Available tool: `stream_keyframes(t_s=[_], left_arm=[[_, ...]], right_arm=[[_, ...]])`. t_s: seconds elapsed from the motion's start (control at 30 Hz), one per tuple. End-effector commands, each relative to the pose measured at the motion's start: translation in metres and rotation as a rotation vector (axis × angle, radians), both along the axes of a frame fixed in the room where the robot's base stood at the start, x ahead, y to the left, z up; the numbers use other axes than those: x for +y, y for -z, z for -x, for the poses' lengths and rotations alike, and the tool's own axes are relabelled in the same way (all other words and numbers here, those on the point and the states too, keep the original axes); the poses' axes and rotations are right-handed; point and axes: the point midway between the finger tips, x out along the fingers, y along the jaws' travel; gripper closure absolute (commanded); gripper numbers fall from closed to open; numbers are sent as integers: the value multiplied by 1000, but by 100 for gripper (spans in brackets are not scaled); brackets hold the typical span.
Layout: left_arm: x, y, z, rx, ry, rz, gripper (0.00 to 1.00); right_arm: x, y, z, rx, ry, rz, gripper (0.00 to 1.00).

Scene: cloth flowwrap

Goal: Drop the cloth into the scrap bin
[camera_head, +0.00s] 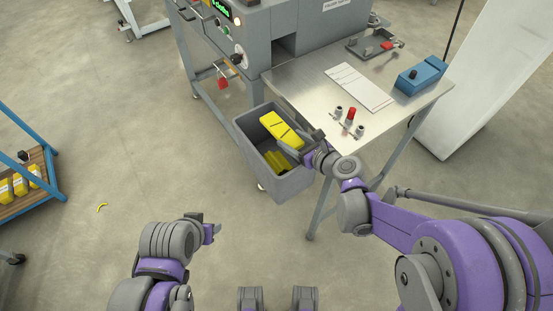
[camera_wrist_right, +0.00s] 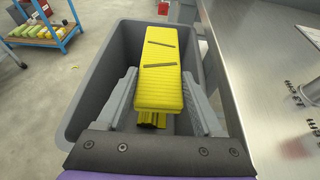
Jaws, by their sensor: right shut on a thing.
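The yellow cloth (camera_head: 281,128) is a folded, ribbed block with two dark slanted marks. My right gripper (camera_head: 308,140) is shut on it and holds it over the grey scrap bin (camera_head: 286,187). In the right wrist view the cloth (camera_wrist_right: 161,75) sits between the two fingers of the right gripper (camera_wrist_right: 160,100), with the bin walls (camera_wrist_right: 88,95) around it. More yellow material (camera_head: 279,160) lies in the bin below the cloth. My left gripper (camera_head: 212,230) is low in the head view, away from the bin; its finger gap is not clear.
A steel table (camera_head: 310,90) stands right beside the bin, with a white sheet (camera_head: 360,86), a blue box (camera_head: 421,76) and small red and grey parts (camera_head: 350,115). A grey machine (camera_head: 262,40) is behind. A blue shelf cart (camera_head: 30,165) stands left. Floor between is mostly clear.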

Motion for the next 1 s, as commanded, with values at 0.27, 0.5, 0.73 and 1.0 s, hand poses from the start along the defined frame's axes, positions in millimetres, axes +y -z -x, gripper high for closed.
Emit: stream_keyframes(t_s=[0.27,0.5,0.73,1.0], left_arm=[[0,1,0,0,0,0,50],[0,1,0,0,0,0,50],[0,1,0,0,0,0,50],[0,-2,0,-1,0,0,50]], right_arm=[[0,1,0,0,0,0,82],[0,1,0,0,0,0,0],[-2,0,2,0,1,0,0],[-28,-17,34,0,4,0,0]])
